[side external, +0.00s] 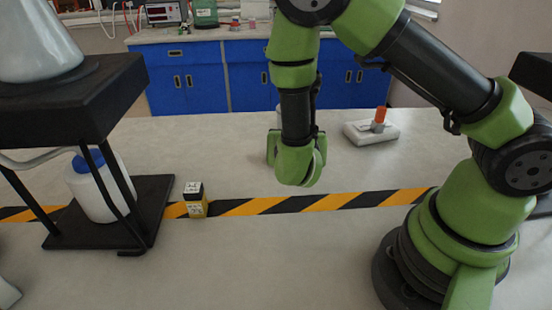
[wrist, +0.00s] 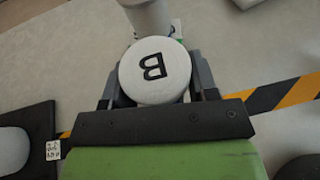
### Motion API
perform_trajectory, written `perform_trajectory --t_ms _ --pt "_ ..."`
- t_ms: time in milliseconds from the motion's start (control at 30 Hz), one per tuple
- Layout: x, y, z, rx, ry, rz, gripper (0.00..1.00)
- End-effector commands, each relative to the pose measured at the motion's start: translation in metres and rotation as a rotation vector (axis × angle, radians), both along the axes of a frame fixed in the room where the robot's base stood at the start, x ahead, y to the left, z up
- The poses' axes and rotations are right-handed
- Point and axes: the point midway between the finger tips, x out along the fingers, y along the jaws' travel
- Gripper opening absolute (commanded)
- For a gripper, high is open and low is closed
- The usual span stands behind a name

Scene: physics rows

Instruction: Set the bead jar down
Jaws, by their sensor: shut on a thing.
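The jar that I take for the bead jar has a round white lid (wrist: 155,71) with a black letter B, and it sits between my fingers in the wrist view. My gripper (wrist: 152,88) is shut on it, one dark finger on each side. In the side view my gripper (side external: 299,165) points down over the table near the striped tape, and my own green links hide the jar. I cannot tell whether the jar's base touches the table.
A white cylinder (wrist: 150,16) stands just beyond the held jar in the wrist view. A small yellow-and-black box (side external: 196,203) sits on striped tape (side external: 255,206). A dark stand (side external: 140,215) holds a bottle at left.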

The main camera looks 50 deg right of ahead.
Motion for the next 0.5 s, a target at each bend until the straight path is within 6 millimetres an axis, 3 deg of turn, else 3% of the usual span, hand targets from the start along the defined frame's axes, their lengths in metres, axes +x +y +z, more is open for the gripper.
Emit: perform_trajectory --t_ms 233,400,500 --pt "0.076 0.02 -0.009 0.003 -0.008 0.15 0.24" --pt "0.132 0.028 -0.002 0.001 -0.008 0.28 0.24" --pt "0.153 0.03 0.003 -0.001 -0.004 0.334 0.24"
